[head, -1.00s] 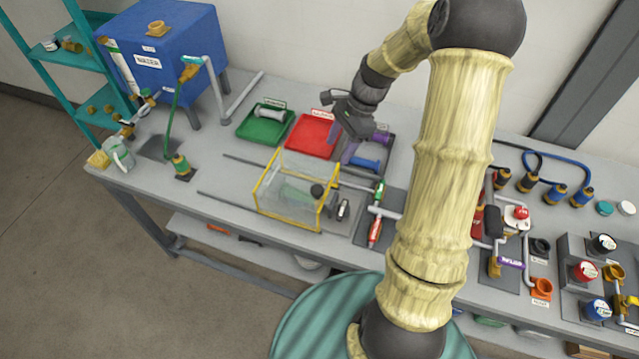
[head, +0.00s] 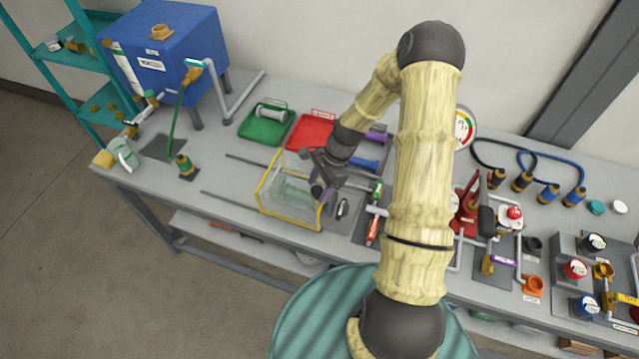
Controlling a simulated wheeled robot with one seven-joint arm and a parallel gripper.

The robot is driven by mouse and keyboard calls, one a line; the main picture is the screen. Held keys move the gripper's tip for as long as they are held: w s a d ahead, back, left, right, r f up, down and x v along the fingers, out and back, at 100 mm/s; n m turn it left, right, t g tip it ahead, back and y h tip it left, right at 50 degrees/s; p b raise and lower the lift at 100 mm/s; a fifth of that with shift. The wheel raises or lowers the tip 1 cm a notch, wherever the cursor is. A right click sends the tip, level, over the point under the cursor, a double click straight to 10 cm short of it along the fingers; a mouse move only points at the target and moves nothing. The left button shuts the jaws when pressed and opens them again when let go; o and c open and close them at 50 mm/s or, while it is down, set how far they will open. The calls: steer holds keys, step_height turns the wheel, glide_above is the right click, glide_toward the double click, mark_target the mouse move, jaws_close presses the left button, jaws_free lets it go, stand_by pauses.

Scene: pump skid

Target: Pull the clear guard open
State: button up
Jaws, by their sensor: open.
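The clear guard (head: 283,212) is a see-through box with yellow edges. It stands on the bench between two dark rails, over pump parts that show dimly through it. My gripper (head: 318,188) is open at the guard's right end, near its upper right edge. I cannot tell whether the fingers touch the guard. The gripper and wrist hide part of the guard's back right corner.
A red tray (head: 305,132) and a green tray (head: 265,128) lie behind the guard. A green-handled valve (head: 377,192) and a red-handled valve (head: 373,230) stand to its right. The rails (head: 228,206) run left over clear bench.

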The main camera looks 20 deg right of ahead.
steer(key=shift+f, duration=0.1)
jaws_close()
steer(key=shift+w+a, duration=0.1)
